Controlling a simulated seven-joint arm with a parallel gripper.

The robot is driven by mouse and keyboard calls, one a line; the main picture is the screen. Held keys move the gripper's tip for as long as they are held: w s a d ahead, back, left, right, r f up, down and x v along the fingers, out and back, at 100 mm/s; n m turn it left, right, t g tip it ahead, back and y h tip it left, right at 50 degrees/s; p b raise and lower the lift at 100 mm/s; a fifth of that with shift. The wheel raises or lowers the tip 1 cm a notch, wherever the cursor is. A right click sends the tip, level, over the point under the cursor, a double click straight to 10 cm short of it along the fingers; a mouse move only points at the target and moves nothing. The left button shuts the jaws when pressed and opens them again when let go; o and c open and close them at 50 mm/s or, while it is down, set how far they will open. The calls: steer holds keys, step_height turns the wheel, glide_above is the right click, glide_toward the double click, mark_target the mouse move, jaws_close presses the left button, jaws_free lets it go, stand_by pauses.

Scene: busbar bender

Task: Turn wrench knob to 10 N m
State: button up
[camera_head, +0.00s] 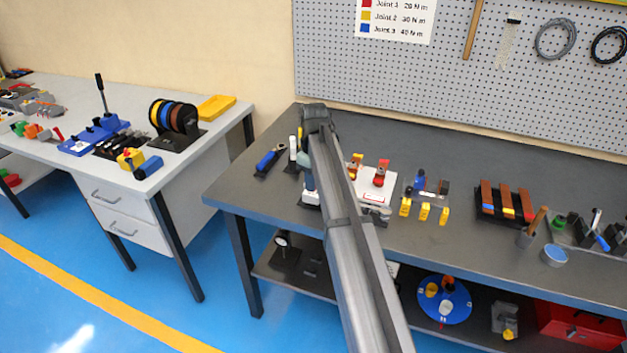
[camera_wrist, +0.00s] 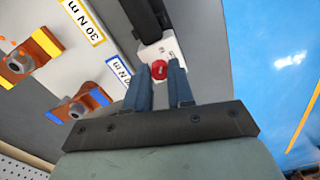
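In the wrist view a small round red knob (camera_wrist: 159,70) sits on a white block (camera_wrist: 164,48) at the end of a dark bar (camera_wrist: 143,18). I take this to be the wrench and its knob. My gripper (camera_wrist: 160,68) has its two grey-blue fingers parted, one on each side of the knob. I cannot tell whether they touch it or only straddle it. No scale or setting on the wrench can be read. In the head view my arm covers part of the bench, and the knob and fingertips cannot be made out.
Copper busbars with a yellow 30 N m label (camera_wrist: 82,22) and a blue-edged label (camera_wrist: 119,70) lie left of the fingers. A blue-handled tool (camera_head: 269,160) lies near the bench's left end. A white fixture (camera_head: 369,196) stands right of my arm. The bench's back strip is clear.

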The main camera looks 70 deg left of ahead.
steer(key=o, duration=0.4)
step_height(320, 180, up, 14)
stand_by(0.7)
steer(key=shift+f, duration=0.1)
stand_by(0.4)
